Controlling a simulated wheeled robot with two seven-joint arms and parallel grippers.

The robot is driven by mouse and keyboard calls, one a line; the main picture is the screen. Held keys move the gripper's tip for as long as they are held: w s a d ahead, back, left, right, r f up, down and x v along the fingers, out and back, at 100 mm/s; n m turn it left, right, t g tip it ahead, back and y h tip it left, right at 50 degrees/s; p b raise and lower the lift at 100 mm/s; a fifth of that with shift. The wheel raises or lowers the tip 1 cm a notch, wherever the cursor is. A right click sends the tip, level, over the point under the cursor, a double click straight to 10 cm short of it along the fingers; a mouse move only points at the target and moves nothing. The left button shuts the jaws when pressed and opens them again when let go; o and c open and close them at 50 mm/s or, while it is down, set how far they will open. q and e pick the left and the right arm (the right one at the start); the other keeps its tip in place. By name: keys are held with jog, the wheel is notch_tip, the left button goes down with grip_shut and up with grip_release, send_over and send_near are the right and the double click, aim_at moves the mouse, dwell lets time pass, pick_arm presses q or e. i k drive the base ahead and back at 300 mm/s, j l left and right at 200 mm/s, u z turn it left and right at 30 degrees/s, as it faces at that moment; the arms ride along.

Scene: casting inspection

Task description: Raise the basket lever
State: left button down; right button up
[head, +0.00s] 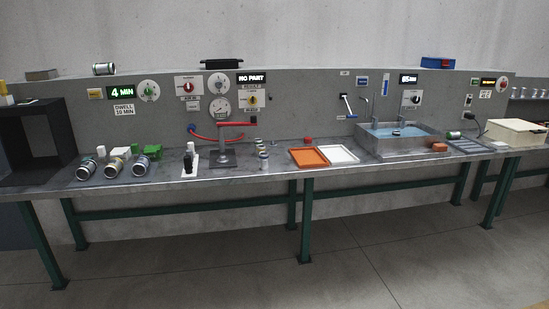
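A lever with a pale arm and dark tip (346,103) is mounted on the grey back panel, left of the water-filled tank (369,144). It leans up and to the left from a white base plate. Its label is too small to read, so I cannot tell for sure that it is the basket lever. Blue water (398,132) shows in the tank, and thin hooked metal rods stand at its back left. I cannot make out a basket in the water. Neither of my grippers is in view.
An orange tray (309,157) and a white tray (338,154) lie left of the tank. A red-handled press (222,157) stands farther left, near several metal cylinders (114,167). A cream box (515,132) is at the right. The floor before the bench (290,178) is clear.

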aim_at(351, 116)
jog(key=i+z, duration=0.15)
jog(key=i, duration=0.35)
jog(key=i+j+z, duration=0.15)
jog(key=i, duration=0.3)
jog(key=i+j+z, duration=0.15)
jog(key=i, duration=0.3)
jog(key=i+j+z, duration=0.2)
jog(key=i+z, duration=0.15)
jog(key=i+j+z, duration=0.7)
